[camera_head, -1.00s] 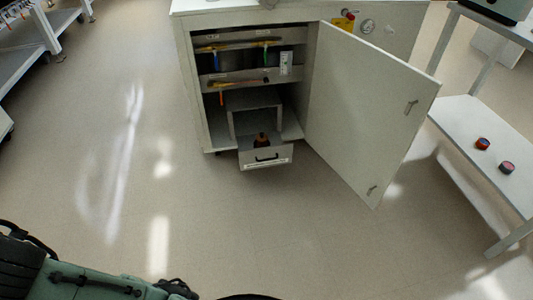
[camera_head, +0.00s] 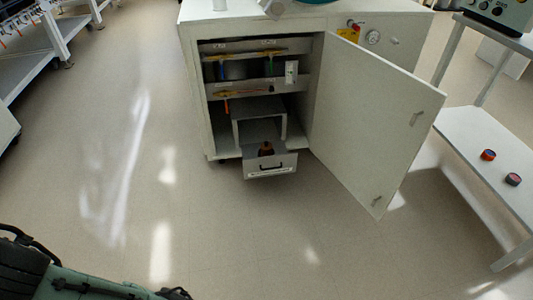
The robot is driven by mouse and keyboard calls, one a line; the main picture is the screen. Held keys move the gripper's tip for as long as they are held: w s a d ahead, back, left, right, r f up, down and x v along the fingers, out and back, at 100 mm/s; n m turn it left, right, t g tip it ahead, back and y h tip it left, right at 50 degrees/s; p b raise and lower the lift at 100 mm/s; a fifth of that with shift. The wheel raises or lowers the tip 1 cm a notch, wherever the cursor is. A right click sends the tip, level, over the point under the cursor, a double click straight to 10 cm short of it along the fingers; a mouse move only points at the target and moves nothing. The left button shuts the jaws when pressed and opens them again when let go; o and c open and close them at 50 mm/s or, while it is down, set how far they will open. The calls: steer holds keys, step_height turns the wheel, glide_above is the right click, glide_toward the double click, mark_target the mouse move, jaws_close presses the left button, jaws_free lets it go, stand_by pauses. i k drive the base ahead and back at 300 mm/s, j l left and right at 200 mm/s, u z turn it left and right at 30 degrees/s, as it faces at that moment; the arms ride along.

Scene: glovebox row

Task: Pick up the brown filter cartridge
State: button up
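A small dark brown item with an orange-brown lower part (camera_head: 266,149) stands in the pulled-out drawer (camera_head: 271,171) at the bottom of the open cabinet. It looks like the brown filter cartridge, but it is too small to be sure. The drawer's front hides its base. My gripper is not in view; only green and black parts of my own body show at the lower left.
The cabinet door (camera_head: 372,120) stands wide open to the right of the drawer. Tools hang on the cabinet's upper racks (camera_head: 255,84). Two small round pieces (camera_head: 488,155) (camera_head: 513,179) lie on the white shelf (camera_head: 470,125) at right. The floor (camera_head: 250,235) before the drawer is clear.

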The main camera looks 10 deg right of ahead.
mark_target(265, 148)
steer(key=i+l, duration=0.2)
steer(key=i, duration=0.25)
steer(key=i+l, duration=0.25)
steer(key=i, duration=0.15)
steer(key=i+l, duration=0.2)
steer(key=i, duration=0.25)
steer(key=i+l, duration=0.25)
steer(key=i, duration=0.15)
steer(key=j+u, duration=0.05)
